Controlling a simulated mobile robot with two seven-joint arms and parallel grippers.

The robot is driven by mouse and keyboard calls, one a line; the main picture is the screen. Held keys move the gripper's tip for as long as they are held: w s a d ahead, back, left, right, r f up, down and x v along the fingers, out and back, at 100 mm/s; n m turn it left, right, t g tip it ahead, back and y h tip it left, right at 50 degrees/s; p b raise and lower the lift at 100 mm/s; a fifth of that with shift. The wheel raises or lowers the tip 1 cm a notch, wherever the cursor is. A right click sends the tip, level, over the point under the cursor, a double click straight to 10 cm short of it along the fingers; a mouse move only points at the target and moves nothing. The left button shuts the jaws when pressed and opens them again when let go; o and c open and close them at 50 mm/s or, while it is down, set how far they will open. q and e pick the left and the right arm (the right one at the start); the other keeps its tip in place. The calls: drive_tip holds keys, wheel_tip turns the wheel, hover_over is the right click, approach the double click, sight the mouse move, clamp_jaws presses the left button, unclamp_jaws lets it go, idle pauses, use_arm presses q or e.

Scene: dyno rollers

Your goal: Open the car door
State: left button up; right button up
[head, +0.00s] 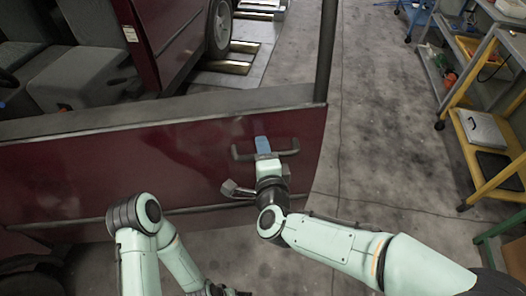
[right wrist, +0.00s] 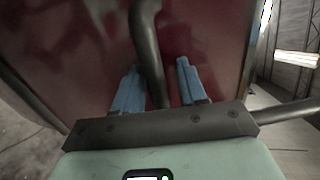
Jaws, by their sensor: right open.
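The dark red car door (head: 130,165) spans the head view in front of me. Its right edge stands out from the car body (head: 170,30), with floor showing between, so it looks partly open. A dark bar handle (head: 243,154) is on its outer face near that edge. My right gripper (head: 263,145) is at the handle. In the right wrist view its blue fingers (right wrist: 156,85) are apart, one on each side of the handle bar (right wrist: 146,45). My left gripper (head: 222,290) is low at the bottom edge, small and partly cut off, clear of the door.
Grey seats (head: 75,70) show inside the car behind the door. A wheel (head: 219,28) stands near rollers (head: 235,58) at the back. A yellow and grey cart (head: 465,115) stands at the right. The floor (head: 385,110) between door and cart is clear.

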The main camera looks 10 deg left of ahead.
drive_tip(key=shift+d, duration=0.1)
use_arm(q)
drive_tip(key=shift+s+d+r+g+p, duration=0.15)
drive_tip(key=shift+s+d+r+p, duration=0.15)
drive_tip(key=shift+s+r, duration=0.15)
drive_tip(key=shift+s+d+r+g+p, duration=0.15)
drive_tip(key=shift+s+r+p, duration=0.2)
drive_tip(key=shift+s, duration=0.2)
use_arm(e)
drive_tip(key=v, duration=1.3)
drive_tip(key=shift+s, duration=0.25)
